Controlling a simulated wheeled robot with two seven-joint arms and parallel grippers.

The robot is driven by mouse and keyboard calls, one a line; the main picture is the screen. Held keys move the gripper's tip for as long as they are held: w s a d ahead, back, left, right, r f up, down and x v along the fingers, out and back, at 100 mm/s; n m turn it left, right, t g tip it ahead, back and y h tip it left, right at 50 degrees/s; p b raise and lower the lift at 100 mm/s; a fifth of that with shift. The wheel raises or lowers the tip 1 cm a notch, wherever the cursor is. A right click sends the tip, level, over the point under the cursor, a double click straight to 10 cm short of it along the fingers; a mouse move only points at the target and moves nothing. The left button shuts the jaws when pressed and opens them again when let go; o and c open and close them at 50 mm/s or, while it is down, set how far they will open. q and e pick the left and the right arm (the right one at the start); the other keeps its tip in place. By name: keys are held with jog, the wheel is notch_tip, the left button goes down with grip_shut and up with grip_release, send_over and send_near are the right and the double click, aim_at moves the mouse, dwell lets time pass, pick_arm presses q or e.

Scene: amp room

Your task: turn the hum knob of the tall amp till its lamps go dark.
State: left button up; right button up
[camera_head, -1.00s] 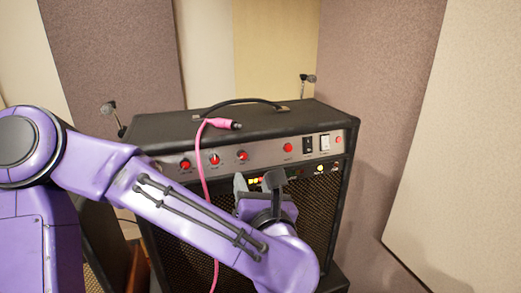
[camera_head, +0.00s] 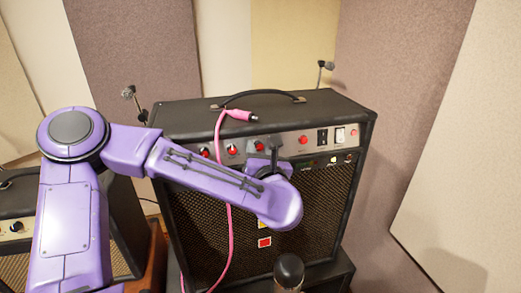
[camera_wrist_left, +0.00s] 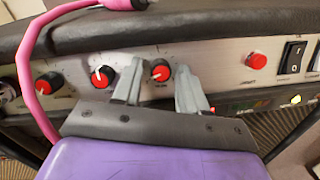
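The tall amp (camera_head: 300,115) stands in the middle, with a row of red-capped knobs on its silver panel. My left gripper (camera_head: 258,147) is at the third knob from the left (camera_head: 259,145). In the left wrist view the two grey fingers of my left gripper (camera_wrist_left: 160,72) stand on either side of this knob (camera_wrist_left: 160,70), with narrow gaps showing. Its label is too small to read. My right gripper is out of view.
A pink cable (camera_head: 221,190) hangs over the amp's front, its plug (camera_head: 240,115) on the top. A smaller amp (camera_head: 15,226) stands at the left. A dark rounded object (camera_head: 289,268) stands in front. Wall panels stand behind and at the right.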

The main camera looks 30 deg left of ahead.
pick_arm(q)
grip_shut()
jog(key=m+h, duration=0.1)
jog(key=m, duration=0.2)
jog(key=shift+r+p, duration=0.2)
jog(key=shift+p, duration=0.15)
jog(key=shift+m, duration=0.9)
jog(key=shift+f+t+h, duration=0.15)
jog(key=shift+t+h, duration=0.15)
jog(key=shift+o, duration=1.5)
grip_release()
